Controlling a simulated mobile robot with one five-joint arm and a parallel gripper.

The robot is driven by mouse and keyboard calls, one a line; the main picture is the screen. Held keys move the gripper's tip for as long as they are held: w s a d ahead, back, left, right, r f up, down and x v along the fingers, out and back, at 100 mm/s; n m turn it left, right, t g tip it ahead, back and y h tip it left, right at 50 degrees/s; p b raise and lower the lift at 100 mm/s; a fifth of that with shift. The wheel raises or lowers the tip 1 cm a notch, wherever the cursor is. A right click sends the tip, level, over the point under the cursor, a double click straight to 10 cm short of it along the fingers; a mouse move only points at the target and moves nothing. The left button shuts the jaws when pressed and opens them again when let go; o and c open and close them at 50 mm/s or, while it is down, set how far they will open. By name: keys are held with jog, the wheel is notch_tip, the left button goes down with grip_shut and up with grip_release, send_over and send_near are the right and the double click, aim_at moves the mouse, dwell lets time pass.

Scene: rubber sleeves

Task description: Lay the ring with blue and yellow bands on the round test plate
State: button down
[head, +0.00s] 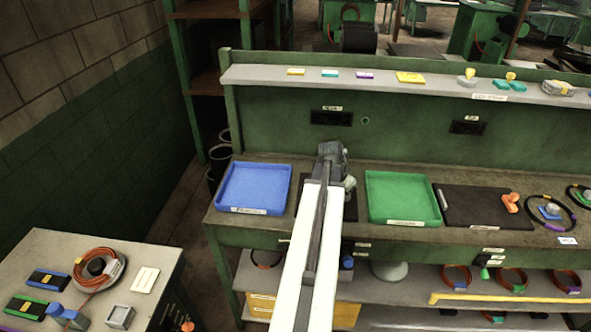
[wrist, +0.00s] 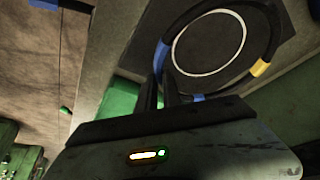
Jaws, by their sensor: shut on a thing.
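The ring with blue and yellow bands (wrist: 260,68) is a black loop in the wrist view, with blue bands at its left and lower side and a yellow band at right. My gripper (wrist: 165,86) is shut on its lower left side. Behind the ring is a dark surface with a white circle (wrist: 243,42), which looks like the round test plate. The ring appears around that circle; I cannot tell whether it touches the surface. In the head view my gripper (head: 331,152) is over the bench, and my arm hides the ring and most of the area below.
A blue tray (head: 254,166) stands left of my arm and a green tray (head: 401,174) right of it. Farther right are a dark mat (head: 470,220) and other black rings (head: 572,222). A shelf (head: 430,82) with small items runs along the back.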

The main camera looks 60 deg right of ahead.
jog(key=s+a+r+m+g+y+p, duration=0.1)
jog(key=s+a+m, duration=0.15)
jog(key=s, duration=0.45)
jog(key=s+a+r+m+g, duration=0.1)
jog(key=s+a+m, duration=0.15)
jog(key=s, duration=0.35)
jog(key=shift+m, duration=0.3)
jog(key=w, duration=0.5)
jog(key=w+d+f, duration=0.1)
jog(key=w, duration=0.3)
jog(key=w+d+b, duration=0.1)
jog(key=w, duration=0.4)
jog(key=shift+w+d+f, duration=0.2)
jog(key=shift+w+f, duration=0.1)
jog(key=shift+f, duration=0.1)
jog(key=f+b, duration=0.2)
jog(key=w+f+b, duration=0.1)
jog(key=f+b, duration=0.1)
jog(key=shift+d+f, duration=0.1)
jog(key=shift+r, duration=0.25)
jog(key=shift+f, duration=0.2)
jog(key=c, duration=1.5)
grip_release()
jog(key=shift+r, duration=0.1)
